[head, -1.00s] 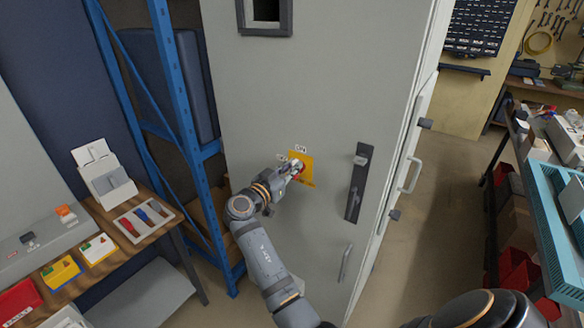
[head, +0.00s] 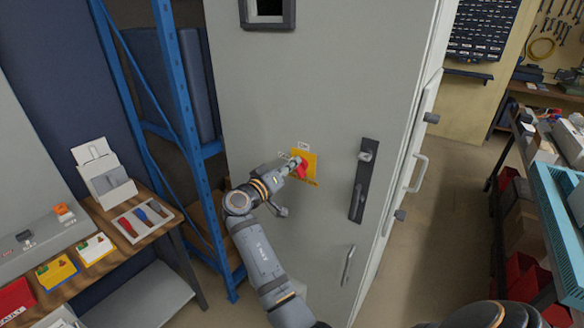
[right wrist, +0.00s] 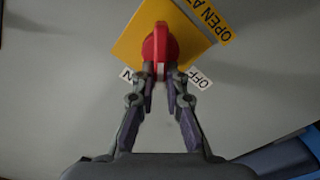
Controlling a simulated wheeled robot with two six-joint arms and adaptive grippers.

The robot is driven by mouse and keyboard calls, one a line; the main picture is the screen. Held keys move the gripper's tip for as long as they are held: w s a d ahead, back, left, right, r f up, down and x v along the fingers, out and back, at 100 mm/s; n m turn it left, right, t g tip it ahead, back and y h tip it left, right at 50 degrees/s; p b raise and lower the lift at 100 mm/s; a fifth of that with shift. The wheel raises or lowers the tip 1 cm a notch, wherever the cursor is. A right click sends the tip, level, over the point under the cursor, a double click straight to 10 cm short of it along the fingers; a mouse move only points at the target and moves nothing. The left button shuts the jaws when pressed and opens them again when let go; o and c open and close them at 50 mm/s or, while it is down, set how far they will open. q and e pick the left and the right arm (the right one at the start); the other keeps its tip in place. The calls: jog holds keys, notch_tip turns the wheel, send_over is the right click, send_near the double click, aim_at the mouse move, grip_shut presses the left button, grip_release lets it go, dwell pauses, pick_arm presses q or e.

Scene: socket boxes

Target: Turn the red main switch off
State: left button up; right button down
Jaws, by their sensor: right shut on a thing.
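The red main switch (head: 302,170) sits on a yellow plate (head: 311,160) on the grey cabinet door. In the right wrist view the red handle (right wrist: 160,42) stands upright in the picture, and the yellow plate (right wrist: 130,45) looks tilted behind it. The ON label (right wrist: 127,75) is at lower left and the OFF label (right wrist: 199,79) at lower right; the handle's lower end lies between them. My right gripper (head: 292,167) is shut on the handle; its fingertips in the right wrist view (right wrist: 159,72) are on either side of its lower end. My left gripper is out of view.
A dark door latch (head: 362,180) is right of the switch, with a small handle (head: 347,265) below. Blue shelving (head: 180,120) and a wooden bench (head: 150,238) with boxes stand at left. Open floor (head: 440,200) lies right of the cabinet.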

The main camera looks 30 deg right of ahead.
jog(key=shift+w+a+f+n+p, duration=0.1)
jog(key=shift+f+n+p, duration=0.25)
jog(key=shift+n, duration=1.3)
jog(key=shift+w+d+f+n+p, duration=0.15)
jog(key=shift+n+p, duration=0.35)
jog(key=shift+n, duration=1.2)
jog(key=shift+w+a+f+n+p, duration=0.15)
jog(key=shift+n+p, duration=0.3)
jog(key=shift+n, duration=1.2)
jog(key=shift+f, duration=0.1)
jog(key=c, duration=1.4)
grip_release()
